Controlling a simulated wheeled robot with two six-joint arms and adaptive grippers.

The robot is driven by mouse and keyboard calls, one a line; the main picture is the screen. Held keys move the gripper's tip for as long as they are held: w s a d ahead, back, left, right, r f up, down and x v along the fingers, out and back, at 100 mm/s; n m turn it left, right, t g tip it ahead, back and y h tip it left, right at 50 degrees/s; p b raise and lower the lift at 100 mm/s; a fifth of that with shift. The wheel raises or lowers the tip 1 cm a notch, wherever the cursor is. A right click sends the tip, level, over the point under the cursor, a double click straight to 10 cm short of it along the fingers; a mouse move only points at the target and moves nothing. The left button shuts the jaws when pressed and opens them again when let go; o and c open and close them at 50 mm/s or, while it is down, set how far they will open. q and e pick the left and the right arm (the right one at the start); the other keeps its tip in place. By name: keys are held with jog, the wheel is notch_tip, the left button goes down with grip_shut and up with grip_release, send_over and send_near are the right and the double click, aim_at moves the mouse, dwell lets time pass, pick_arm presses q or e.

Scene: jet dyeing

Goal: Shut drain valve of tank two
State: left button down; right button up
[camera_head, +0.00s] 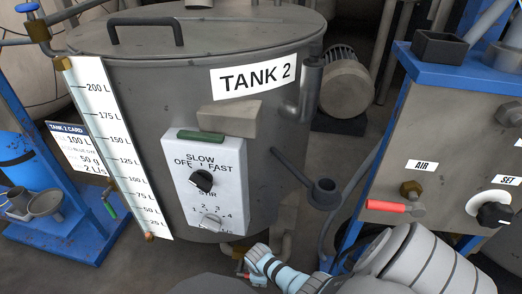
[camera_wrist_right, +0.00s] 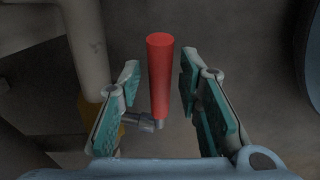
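Tank two (camera_head: 120,75) is a grey lidded tank marked TANK 2 in the head view. Its drain valve's red handle (camera_wrist_right: 160,70) lies between the open fingers of my right gripper (camera_wrist_right: 160,100) in the wrist view, with a gap on both sides. The handle joins a small metal stem at its near end, beside a brass fitting (camera_wrist_right: 105,128) on a pale pipe (camera_wrist_right: 87,45). In the head view my right gripper (camera_head: 256,258) is low below the tank's right side and hides most of the valve. My left gripper is not in view.
A white control box (camera_head: 207,180) with knobs is on the tank front, beside a level scale (camera_head: 110,150). At right, a panel (camera_head: 430,130) has a red-handled air valve (camera_head: 388,206). A dark pipe with a cup end (camera_head: 324,192) juts out above my right arm.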

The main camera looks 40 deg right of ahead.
grip_shut()
jog(key=shift+w+r, duration=0.15)
jog(key=shift+r, duration=0.05)
jog(key=shift+w+a+r+g+h, duration=0.25)
jog(key=shift+r+g+h, duration=0.2)
jog(key=shift+g, duration=0.15)
jog(key=shift+w+a+r+g+h, duration=0.15)
jog(key=shift+w+r+g+h, duration=0.1)
jog(key=shift+g, duration=0.35)
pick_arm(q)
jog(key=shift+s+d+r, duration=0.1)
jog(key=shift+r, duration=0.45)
pick_arm(e)
jog(key=shift+w+a+r+g+h, duration=0.1)
jog(key=shift+w+r+g+h, duration=0.05)
jog(key=shift+r+g+h, duration=0.35)
jog(key=shift+o, duration=1.5)
grip_release()
